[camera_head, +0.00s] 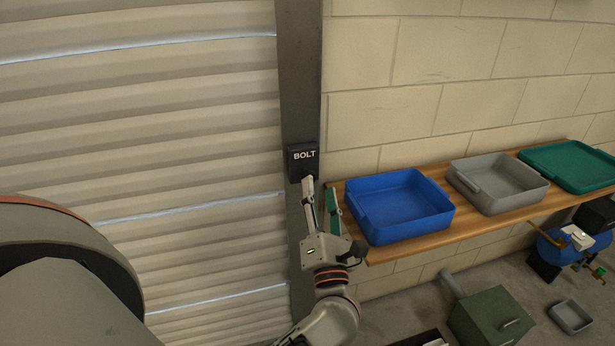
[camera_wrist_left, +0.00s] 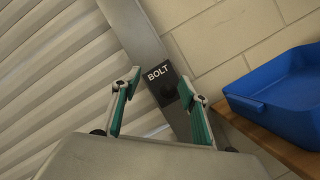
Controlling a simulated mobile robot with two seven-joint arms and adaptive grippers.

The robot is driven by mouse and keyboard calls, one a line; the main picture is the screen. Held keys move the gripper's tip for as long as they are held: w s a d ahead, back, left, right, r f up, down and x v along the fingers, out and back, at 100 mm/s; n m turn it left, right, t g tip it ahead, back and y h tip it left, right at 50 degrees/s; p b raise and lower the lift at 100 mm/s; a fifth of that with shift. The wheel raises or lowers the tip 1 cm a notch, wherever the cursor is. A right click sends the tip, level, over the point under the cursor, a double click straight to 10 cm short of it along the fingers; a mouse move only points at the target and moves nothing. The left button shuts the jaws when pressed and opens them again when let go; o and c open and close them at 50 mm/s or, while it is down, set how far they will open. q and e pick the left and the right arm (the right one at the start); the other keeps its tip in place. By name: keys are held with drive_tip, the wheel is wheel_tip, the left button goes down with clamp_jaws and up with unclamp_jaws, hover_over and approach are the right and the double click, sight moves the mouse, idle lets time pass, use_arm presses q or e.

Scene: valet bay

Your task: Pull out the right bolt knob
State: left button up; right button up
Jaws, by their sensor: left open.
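The bolt plate (camera_head: 302,156) is a small dark square marked BOLT on the grey door post, right of the shutter. In the left wrist view the bolt plate (camera_wrist_left: 158,78) lies beyond and between my fingers. A dark, round knob (camera_wrist_left: 170,92) shows faintly below its lettering; in the head view I cannot make it out behind the near finger. My left gripper (camera_head: 320,191) is open just below and in front of the plate. In the wrist view its green-padded fingers (camera_wrist_left: 159,78) stand apart with nothing between them. My right gripper is not in view.
A wooden shelf (camera_head: 440,236) runs close to the right of my left gripper, with a blue tray (camera_head: 405,200), a grey tray (camera_head: 497,183) and a green tray (camera_head: 570,165). A green box (camera_head: 488,318) and a blue compressor tank (camera_head: 560,252) are on the floor at right.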

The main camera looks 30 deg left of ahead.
use_arm(q)
drive_tip(key=w+a+f+n+g, duration=0.1)
drive_tip(key=w+a+n, duration=0.1)
drive_tip(key=n, duration=0.1)
drive_tip(key=w+a+f+n+g+p, duration=0.1)
drive_tip(key=w+a+n+g, duration=0.1)
drive_tip(key=a, duration=0.1)
drive_tip(key=w+a+f+n+g, duration=0.1)
drive_tip(key=w+a+n+g, duration=0.1)
drive_tip(key=n, duration=0.1)
drive_tip(key=shift+w+a+n+p, duration=0.25)
drive_tip(key=shift+w+n+p, duration=0.05)
drive_tip(key=shift+w+p, duration=0.1)
